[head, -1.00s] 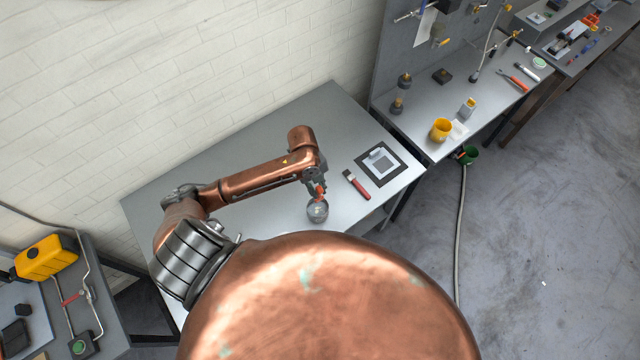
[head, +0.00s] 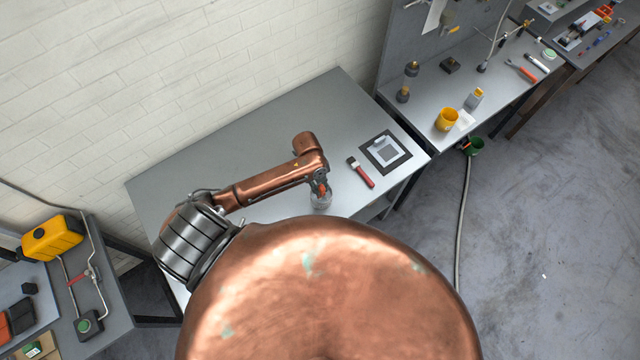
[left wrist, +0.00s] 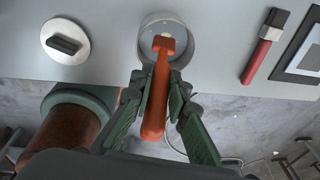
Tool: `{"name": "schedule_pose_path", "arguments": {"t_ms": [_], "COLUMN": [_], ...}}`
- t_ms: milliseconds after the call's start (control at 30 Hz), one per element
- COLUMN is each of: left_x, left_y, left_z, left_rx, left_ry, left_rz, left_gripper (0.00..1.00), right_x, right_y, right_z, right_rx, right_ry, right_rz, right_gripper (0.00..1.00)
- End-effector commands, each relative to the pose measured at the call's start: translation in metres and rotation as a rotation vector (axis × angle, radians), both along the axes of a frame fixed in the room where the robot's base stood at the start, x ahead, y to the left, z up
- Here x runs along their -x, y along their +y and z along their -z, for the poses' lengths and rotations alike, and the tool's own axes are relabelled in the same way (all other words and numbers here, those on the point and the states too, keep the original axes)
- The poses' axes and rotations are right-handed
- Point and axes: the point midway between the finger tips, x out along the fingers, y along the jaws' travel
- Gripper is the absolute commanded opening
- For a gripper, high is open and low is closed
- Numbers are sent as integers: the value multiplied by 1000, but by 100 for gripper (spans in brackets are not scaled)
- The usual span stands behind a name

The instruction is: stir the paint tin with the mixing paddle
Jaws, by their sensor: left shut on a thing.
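The paint tin (head: 321,203) is a small round grey tin standing on the grey bench. In the left wrist view the tin (left wrist: 144,40) shows its open top. My left gripper (left wrist: 160,98) has green fingers shut on the orange mixing paddle (left wrist: 157,88). The paddle's far end overlaps the tin's opening; I cannot tell how deep it reaches. In the head view my left gripper (head: 320,184) is right at the tin and partly covers it. My right gripper is not in view.
A red-handled brush (head: 362,173) and a dark-framed square pad (head: 386,150) lie right of the tin. A pale disc with a dark knob (left wrist: 65,43) lies left of it in the wrist view. The bench (head: 250,145) is clear behind the arm.

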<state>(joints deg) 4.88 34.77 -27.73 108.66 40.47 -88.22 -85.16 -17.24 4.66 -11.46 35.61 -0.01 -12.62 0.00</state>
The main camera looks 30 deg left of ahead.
Motion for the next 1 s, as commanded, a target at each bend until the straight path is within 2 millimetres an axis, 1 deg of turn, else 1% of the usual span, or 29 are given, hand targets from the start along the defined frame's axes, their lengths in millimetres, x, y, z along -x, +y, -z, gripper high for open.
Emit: {"name": "schedule_pose_path", "arguments": {"t_ms": [33,100,200,233,367,533,600,733,900,1000], "left_x": [2,8,13,8,-4,-17,-15,-11,5,12], "left_y": [-1,-7,-12,-12,-17,-6,3,13,17,9], "left_z": [4,3,2,2,2,1,2,2,2,2], "left_rx": [0,2,1,1,1,-1,-4,-3,-1,0], "left_ry": [2,0,-2,-4,-2,-2,-1,-1,0,0], "left_rz": [-1,1,0,-2,-1,-2,-1,0,0,2], "left_gripper": [0,0,0,0,0,0,0,0,0,0], "right_x": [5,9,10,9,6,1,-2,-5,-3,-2], "right_y": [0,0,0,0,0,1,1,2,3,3], "right_z": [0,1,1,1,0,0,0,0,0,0], "right_rx": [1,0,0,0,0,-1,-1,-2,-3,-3], "right_ry": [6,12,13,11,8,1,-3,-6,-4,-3], "right_rz": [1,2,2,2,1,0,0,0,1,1], "right_gripper": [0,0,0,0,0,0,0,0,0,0]}}
